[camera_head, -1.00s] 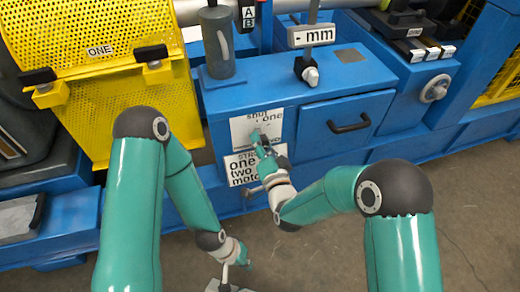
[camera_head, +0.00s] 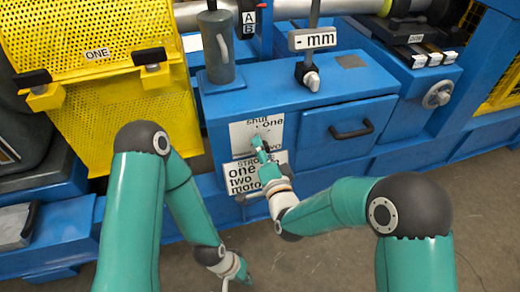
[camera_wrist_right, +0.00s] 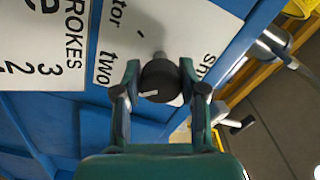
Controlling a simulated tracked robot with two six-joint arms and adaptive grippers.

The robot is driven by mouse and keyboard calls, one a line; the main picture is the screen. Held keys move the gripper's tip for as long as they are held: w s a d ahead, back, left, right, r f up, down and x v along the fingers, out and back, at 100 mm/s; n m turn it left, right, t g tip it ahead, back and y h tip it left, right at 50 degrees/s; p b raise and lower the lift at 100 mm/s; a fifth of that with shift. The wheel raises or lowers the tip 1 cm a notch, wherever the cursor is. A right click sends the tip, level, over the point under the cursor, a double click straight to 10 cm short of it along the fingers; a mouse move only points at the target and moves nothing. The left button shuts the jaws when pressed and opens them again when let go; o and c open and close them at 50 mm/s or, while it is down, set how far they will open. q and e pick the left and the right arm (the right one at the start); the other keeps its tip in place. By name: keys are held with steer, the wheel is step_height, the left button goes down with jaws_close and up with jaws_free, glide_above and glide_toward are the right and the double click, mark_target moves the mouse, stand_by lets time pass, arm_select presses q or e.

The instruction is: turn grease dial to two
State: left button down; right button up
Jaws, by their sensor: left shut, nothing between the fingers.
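The grease dial (camera_wrist_right: 160,80) is a dark round knob with a white mark, in the right wrist view. Its mark points left in that view, toward the side with the word "two". Its white dial plate (camera_head: 243,138) is on the blue cabinet front in the head view, with "shut" and "one" readable. My right gripper (camera_head: 258,146) is at the plate and hides the knob there. In the right wrist view its fingers (camera_wrist_right: 160,75) close on the knob from both sides. My left gripper (camera_head: 248,278) is shut and empty, low over the floor.
A lettered sign (camera_head: 243,180) is just below the dial plate. A drawer with a black handle (camera_head: 350,130) is to the right. A yellow perforated guard (camera_head: 90,80) is at left.

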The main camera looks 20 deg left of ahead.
steer(key=o, duration=0.4)
steer(key=shift+d+f, duration=0.1)
steer(key=shift+f, duration=0.1)
steer(key=shift+r, duration=0.1)
steer(key=shift+s, duration=0.1)
steer(key=v, duration=1.2)
